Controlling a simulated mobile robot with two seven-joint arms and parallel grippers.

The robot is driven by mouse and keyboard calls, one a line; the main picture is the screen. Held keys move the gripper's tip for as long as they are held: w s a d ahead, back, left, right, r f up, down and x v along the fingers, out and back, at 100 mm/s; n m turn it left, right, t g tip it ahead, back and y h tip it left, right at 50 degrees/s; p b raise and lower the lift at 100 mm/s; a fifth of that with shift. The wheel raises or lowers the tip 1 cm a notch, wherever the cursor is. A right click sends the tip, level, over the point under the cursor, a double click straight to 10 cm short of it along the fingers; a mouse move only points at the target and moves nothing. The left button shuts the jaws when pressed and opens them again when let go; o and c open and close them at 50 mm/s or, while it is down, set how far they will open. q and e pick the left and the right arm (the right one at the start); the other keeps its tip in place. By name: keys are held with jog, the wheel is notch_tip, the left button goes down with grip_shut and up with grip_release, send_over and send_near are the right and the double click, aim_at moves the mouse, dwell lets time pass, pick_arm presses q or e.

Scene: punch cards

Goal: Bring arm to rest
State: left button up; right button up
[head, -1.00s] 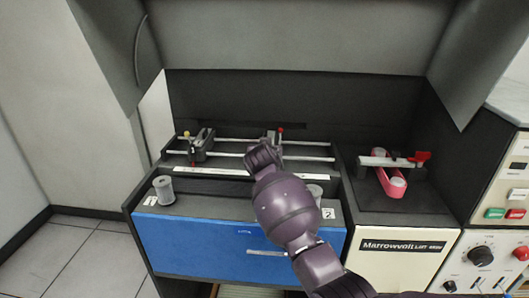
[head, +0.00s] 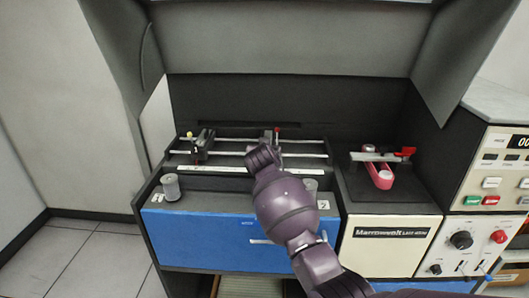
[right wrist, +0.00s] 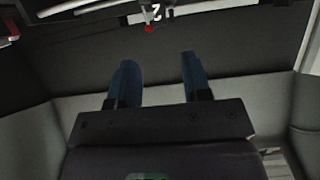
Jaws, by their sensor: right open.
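My right arm (head: 285,205) comes in from the bottom right in the head view and reaches over the blue-fronted machine (head: 200,240). Its gripper is hidden behind the arm's end in that view. In the right wrist view the right gripper (right wrist: 155,80) shows two blue fingers standing apart with nothing between them. A rail with a small red-tipped part (right wrist: 150,28) lies beyond the fingertips, apart from them. My left arm and gripper do not show.
Two rails (head: 240,155) carry a left slider (head: 203,143) and a right slider with a red knob (head: 277,135). A grey spool (head: 171,187) stands on the left ledge. A pink holder (head: 379,175) sits at right, beside a control panel (head: 480,240). Floor (head: 85,260) is clear at left.

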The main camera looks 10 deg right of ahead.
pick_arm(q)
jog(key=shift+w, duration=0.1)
pick_arm(e)
notch_tip(320, 180, up, 7)
jog(key=a+n+t+y, duration=0.2)
jog(key=n+t+y, duration=0.1)
pick_arm(q)
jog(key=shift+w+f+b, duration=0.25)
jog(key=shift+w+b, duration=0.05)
jog(key=shift+b, duration=0.55)
pick_arm(e)
jog(key=s+d+f+g, duration=0.1)
jog(key=s+d+f, duration=0.3)
jog(key=s+f, duration=0.7)
jog(key=s+d+f+g, duration=0.2)
jog(key=s+d+f, duration=0.3)
jog(key=s+f, duration=0.7)
jog(key=s+d+f+n+g, duration=0.1)
jog(key=s+d+f, duration=0.3)
jog(key=s+f, duration=0.8)
jog(key=s, duration=1.1)
jog(key=shift+s+d+g, duration=0.3)
jog(key=shift+s+d, duration=0.05)
jog(key=shift+s, duration=0.05)
jog(key=shift+f, duration=0.1)
